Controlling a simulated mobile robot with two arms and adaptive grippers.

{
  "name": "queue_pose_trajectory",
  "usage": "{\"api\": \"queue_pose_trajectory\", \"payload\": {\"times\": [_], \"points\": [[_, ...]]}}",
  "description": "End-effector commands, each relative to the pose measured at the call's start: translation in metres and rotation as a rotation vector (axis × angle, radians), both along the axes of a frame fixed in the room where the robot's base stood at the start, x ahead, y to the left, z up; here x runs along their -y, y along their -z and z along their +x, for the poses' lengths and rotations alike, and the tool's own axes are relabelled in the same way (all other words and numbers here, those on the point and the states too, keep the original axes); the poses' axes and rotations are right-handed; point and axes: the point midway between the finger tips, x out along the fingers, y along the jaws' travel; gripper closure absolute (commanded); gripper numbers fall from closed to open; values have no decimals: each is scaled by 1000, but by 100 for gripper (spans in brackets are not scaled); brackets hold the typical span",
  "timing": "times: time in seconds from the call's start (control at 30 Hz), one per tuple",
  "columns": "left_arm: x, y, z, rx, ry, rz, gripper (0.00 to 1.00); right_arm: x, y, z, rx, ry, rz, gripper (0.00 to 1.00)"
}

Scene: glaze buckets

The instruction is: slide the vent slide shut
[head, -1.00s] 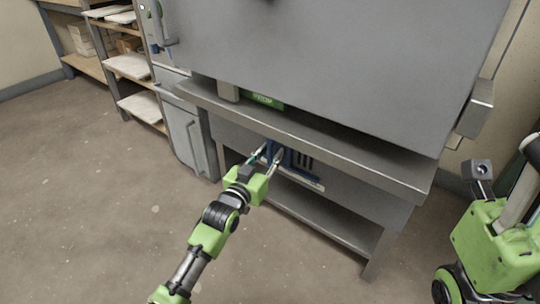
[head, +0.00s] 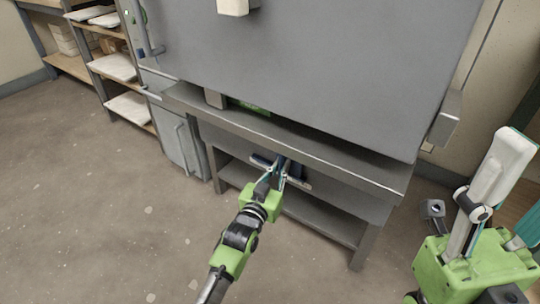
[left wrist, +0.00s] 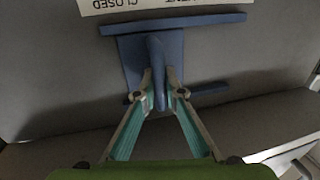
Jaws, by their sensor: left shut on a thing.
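The vent slide (left wrist: 135,62) is a blue plate with an upright fin on the front panel under the oven. In the left wrist view its fin (left wrist: 157,75) stands between the fingers of my left gripper (left wrist: 160,97), which is shut on it. In the head view my left gripper (head: 278,175) is at the panel and hides most of the slide. Part of a blue bar (head: 261,161) shows to its left. No open slots show beside the slide. A white label (left wrist: 150,4) above it reads CLOSED upside down.
The large grey oven (head: 320,75) stands on a metal stand (head: 345,168) with a lower shelf (head: 310,222). A rack with white slabs (head: 115,67) and a grey cabinet (head: 182,140) are at the left. The floor (head: 110,220) in front is clear.

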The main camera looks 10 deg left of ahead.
Motion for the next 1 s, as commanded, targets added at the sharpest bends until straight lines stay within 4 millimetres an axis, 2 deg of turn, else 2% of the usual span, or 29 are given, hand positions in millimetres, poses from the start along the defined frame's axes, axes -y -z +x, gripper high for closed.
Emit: {"api": "queue_pose_trajectory", "payload": {"times": [0.33,0.37,0.4,0.77,0.87,1.0], "points": [[2,1,-1,-1,0,1,100,0,2,0,-4,-1,0,51],[2,1,-1,-1,0,1,83,0,2,0,-4,-1,0,51],[2,1,-1,-1,0,1,73,0,2,0,-4,-1,0,51],[2,1,-2,0,0,1,73,0,1,0,-3,0,0,51],[1,1,-10,0,-1,1,73,0,1,0,-4,0,0,51],[-3,2,-34,-2,-1,1,73,0,1,0,-4,0,0,51]]}}
